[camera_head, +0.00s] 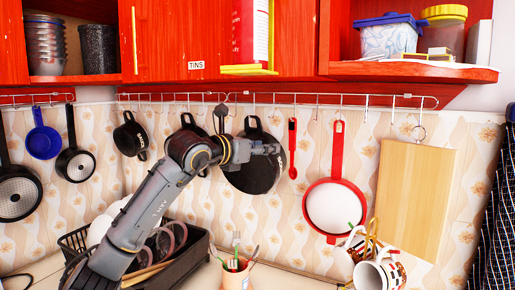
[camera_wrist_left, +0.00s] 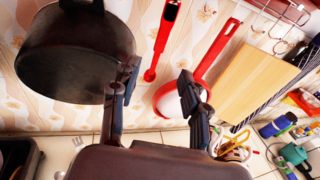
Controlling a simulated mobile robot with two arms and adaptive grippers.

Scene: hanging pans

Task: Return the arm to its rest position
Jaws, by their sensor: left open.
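My left gripper (camera_head: 272,148) is at the end of the grey arm that rises from the lower left. In the left wrist view its two fingers stand apart (camera_wrist_left: 155,88), with nothing between them. In the head view the gripper overlaps the upper part of a black pan (camera_head: 255,178) hanging on the wall rail. In the left wrist view this pan (camera_wrist_left: 72,55) hangs at the upper left, beside and behind the left finger; I cannot tell if they touch. My right gripper is in neither view.
More pans and a red spoon (camera_head: 292,150) hang from the rail (camera_head: 350,101). A red-rimmed pan (camera_head: 334,205) and a cutting board (camera_head: 413,200) hang to the right. A dish rack (camera_head: 195,255), utensil cup (camera_head: 236,275) and mugs (camera_head: 380,274) stand below. Red cabinets (camera_head: 180,35) overhang the rail.

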